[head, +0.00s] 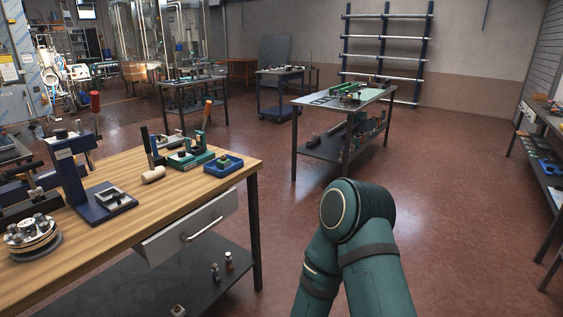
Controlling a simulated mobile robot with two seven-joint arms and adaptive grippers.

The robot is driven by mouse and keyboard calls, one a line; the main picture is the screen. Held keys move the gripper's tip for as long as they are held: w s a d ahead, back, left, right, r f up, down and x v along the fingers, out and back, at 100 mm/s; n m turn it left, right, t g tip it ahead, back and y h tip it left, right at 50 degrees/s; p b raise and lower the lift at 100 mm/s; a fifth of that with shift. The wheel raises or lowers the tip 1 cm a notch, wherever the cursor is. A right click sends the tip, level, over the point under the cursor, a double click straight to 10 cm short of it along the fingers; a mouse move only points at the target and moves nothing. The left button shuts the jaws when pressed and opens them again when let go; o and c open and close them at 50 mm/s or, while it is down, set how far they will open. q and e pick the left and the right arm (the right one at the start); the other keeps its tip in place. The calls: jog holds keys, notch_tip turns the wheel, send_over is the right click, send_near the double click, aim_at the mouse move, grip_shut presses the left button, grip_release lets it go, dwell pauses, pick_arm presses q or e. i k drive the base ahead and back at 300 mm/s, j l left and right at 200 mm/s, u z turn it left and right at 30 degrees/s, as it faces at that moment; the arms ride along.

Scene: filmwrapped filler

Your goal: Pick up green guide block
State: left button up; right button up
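A small green block (222,161) sits in a blue tray (237,168) near the right end of the wooden workbench. It looks like the green guide block, but it is too small to be sure. Neither of my grippers is in view. A teal arm of mine rises from the bottom, right of the bench, its elbow bent and away from the block.
The wooden workbench (140,215) also carries a green fixture (188,160), a wooden cylinder (153,175), a dark blue press (72,180) and a round metal fixture (32,236). Its drawer (190,232) juts out in front. Open red floor (455,190) lies to the right.

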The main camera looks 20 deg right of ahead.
aim_at(224, 164)
jog(key=z, duration=0.4)
jog(key=i+l+u, duration=0.1)
jog(key=i+l, duration=0.2)
jog(key=i+l+u, duration=0.1)
jog(key=i+l, duration=0.2)
jog(key=i+l+u, duration=0.1)
jog(key=i+l, duration=0.2)
jog(key=i+l+u, duration=0.1)
jog(key=i+l, duration=0.15)
jog(key=i+l+u, duration=0.15)
jog(key=l, duration=0.3)
jog(key=i+l+u, duration=0.1)
jog(key=i+l, duration=0.25)
jog(key=i+l+u, duration=0.1)
jog(key=l, duration=0.4)
jog(key=i+l+u, duration=0.1)
jog(key=i+l, duration=0.2)
jog(key=l, duration=0.1)
